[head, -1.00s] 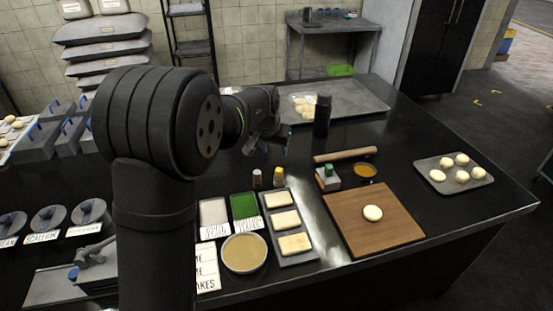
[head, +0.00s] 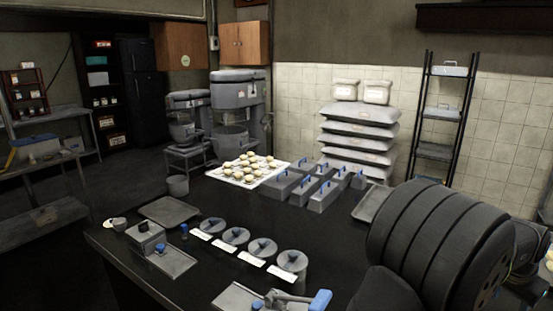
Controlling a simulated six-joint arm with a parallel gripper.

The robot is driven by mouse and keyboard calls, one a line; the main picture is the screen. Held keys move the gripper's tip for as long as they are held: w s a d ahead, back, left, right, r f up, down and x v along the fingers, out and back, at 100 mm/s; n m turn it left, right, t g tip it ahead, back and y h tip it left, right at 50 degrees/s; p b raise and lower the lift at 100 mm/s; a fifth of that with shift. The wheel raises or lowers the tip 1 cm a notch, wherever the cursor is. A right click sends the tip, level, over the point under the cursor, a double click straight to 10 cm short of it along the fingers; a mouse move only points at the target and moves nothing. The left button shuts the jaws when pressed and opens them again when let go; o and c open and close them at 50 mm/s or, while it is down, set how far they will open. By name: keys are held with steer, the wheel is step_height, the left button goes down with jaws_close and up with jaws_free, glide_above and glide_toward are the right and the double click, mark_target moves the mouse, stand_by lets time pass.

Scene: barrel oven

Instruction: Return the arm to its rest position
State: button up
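My arm fills the lower right of the head view, with a thick dark ribbed joint close to the camera. Only a small part of the arm beyond it shows at the right edge. My gripper is outside the picture, so I cannot see its fingers or whether it holds anything.
The black counter (head: 225,208) carries a tray of dough balls (head: 250,169), lidded grey boxes (head: 322,196), round lidded tins (head: 292,261) with labels, and an empty tray (head: 169,211). Mixers (head: 238,110), stacked sacks (head: 358,130) and a metal rack (head: 441,115) stand behind. Bare counter lies mid-left.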

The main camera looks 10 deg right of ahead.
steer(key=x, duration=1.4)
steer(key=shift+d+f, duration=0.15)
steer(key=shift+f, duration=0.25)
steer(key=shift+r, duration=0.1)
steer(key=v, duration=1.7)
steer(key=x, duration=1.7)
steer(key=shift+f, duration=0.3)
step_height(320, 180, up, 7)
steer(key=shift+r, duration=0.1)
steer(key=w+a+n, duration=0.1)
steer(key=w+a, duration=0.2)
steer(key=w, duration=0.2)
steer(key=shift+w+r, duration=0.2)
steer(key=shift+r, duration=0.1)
